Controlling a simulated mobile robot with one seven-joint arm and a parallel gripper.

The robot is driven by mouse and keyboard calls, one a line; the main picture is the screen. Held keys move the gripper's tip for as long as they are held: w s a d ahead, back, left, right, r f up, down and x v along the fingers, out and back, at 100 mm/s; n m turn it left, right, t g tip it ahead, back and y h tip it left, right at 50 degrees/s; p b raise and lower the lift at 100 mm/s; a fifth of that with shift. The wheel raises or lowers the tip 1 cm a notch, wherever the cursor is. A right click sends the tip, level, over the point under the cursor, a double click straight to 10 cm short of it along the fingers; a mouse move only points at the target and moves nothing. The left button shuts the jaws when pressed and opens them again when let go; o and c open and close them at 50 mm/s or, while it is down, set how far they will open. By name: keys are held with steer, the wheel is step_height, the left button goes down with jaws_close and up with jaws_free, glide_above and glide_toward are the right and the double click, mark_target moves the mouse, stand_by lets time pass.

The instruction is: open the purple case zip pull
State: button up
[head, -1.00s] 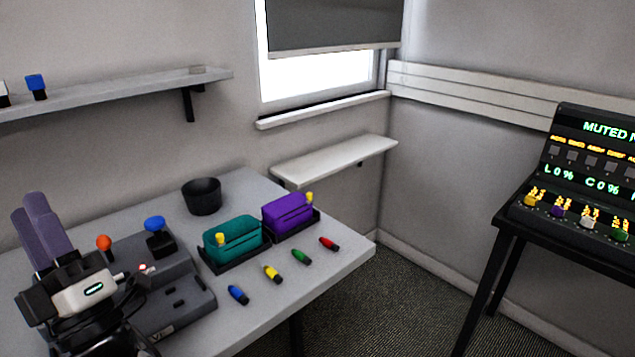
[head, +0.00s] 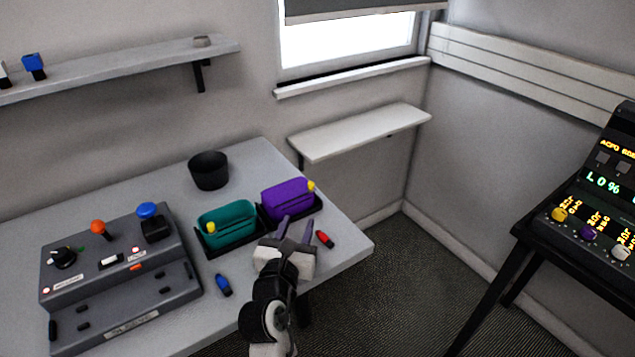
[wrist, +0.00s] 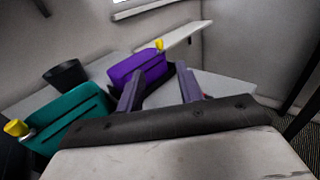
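The purple case (head: 287,199) sits in a black tray at the right part of the table. Its yellow zip pull (head: 311,186) is at the case's right end. In the wrist view the purple case (wrist: 138,68) lies ahead of the fingers, with the yellow pull (wrist: 159,45) at its upper right corner. My gripper (head: 294,228) is just in front of the purple case, below and left of the pull. Its two fingers (wrist: 160,88) are spread apart with nothing between them, and they look apart from the pull.
A teal case (head: 228,224) with its own yellow pull stands left of the purple one. A black cup (head: 209,170) is behind. A blue connector (head: 223,285) and a red connector (head: 325,239) lie in front. A grey control box (head: 120,270) fills the table's left.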

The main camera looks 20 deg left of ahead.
mark_target(310, 187)
steer(key=w+p, duration=0.1)
steer(key=w, duration=0.3)
steer(key=w+a, duration=0.1)
steer(key=w, duration=0.3)
steer(key=w+p, duration=0.1)
steer(key=w, duration=0.4)
steer(key=shift+a+p, duration=0.35)
steer(key=shift+a, duration=0.05)
steer(key=shift+s, duration=0.1)
jaws_close()
